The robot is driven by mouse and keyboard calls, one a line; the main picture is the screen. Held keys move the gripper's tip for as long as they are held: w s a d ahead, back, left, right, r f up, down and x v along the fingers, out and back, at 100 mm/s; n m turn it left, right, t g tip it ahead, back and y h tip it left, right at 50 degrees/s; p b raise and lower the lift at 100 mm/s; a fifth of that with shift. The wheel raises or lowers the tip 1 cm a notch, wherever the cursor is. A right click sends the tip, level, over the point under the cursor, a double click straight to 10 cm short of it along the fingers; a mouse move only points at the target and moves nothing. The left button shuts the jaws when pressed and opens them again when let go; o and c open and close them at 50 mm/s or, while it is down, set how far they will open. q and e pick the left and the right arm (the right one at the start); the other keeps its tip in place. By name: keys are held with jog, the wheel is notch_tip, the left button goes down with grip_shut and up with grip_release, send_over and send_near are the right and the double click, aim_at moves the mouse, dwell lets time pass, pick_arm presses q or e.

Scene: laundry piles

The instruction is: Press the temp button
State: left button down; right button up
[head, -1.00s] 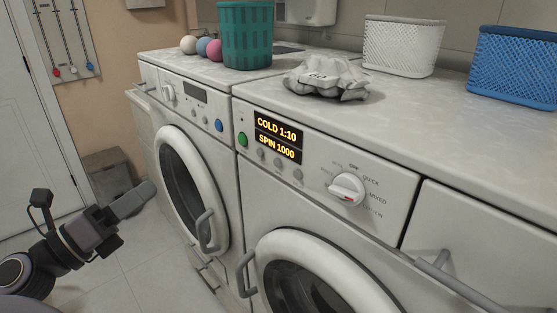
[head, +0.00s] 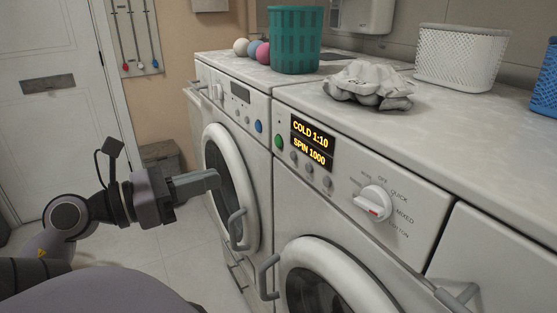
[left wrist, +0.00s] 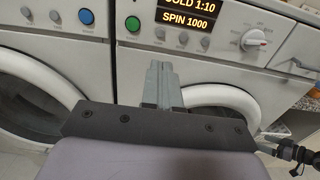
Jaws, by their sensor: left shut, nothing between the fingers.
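The right-hand washing machine has a lit display (head: 311,143) reading COLD 1:10 and SPIN 1000. A row of small grey buttons (head: 309,168) sits under it; no label on them is readable, so I cannot tell which is temp. The row also shows in the left wrist view (left wrist: 183,38). A green button (head: 279,142) is left of the display. My left gripper (head: 213,180) is shut and empty, in front of the left machine, lower and left of the buttons. In the left wrist view its fingers (left wrist: 160,68) point toward the right machine's front.
The program dial (head: 373,203) is right of the buttons. Round doors with grey handles (head: 238,229) stick out below. A crumpled grey cloth (head: 368,85), a teal basket (head: 295,40) and a white basket (head: 460,57) stand on top. Dark parts, seemingly my right arm, show at the left wrist view's right edge.

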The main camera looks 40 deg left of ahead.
pick_arm(q)
jog(key=p, duration=0.5)
send_near(292, 154)
jog(key=x, duration=0.5)
jog(key=shift+w+f, duration=0.1)
jog(key=shift+f, duration=0.05)
jog(key=shift+x, duration=0.85)
jog(key=shift+f, duration=0.15)
jog(key=shift+w+d+r+p, duration=0.15)
jog(key=shift+w+r+p, duration=0.1)
jog(key=shift+w+p, duration=0.25)
